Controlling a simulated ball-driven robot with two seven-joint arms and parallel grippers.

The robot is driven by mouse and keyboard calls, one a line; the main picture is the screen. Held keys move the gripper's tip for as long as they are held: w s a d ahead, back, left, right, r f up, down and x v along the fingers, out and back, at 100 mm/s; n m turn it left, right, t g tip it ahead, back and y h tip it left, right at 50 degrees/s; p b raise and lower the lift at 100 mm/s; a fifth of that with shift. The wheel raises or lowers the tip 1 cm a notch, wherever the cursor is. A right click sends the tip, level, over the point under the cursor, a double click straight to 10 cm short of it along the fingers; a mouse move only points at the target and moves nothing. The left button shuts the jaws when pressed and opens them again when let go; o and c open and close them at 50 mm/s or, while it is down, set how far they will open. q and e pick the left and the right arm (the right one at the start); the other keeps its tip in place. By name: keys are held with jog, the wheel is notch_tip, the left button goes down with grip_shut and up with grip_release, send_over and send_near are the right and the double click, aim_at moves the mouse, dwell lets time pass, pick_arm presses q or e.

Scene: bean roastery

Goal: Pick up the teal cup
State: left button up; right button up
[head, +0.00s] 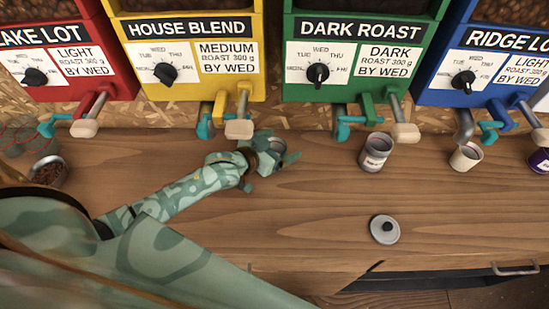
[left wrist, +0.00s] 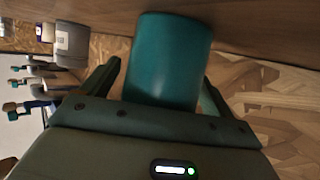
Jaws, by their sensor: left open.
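The teal cup (left wrist: 168,58) shows large in the left wrist view, between the two fingers of my left gripper (left wrist: 160,92). The fingers are open on either side of it; whether they touch it I cannot tell. In the head view my left gripper (head: 272,158) is at the cup (head: 272,144) on the wooden counter, below the yellow House Blend dispenser. The gripper partly hides the cup there. My right gripper is in neither view.
A grey labelled canister (head: 375,153), a cream cup (head: 466,157) and a purple container (head: 540,160) stand to the right. A grey lid (head: 385,230) lies nearer the front. A bean-filled container (head: 48,171) stands left. Dispenser spouts and handles (head: 238,128) overhang the counter's back.

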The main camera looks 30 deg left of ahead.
pick_arm(q)
jog(key=shift+s, duration=0.1)
jog(key=shift+c, duration=0.2)
jog(key=c, duration=1)
jog(key=shift+r, duration=0.15)
jog(key=shift+c, duration=0.2)
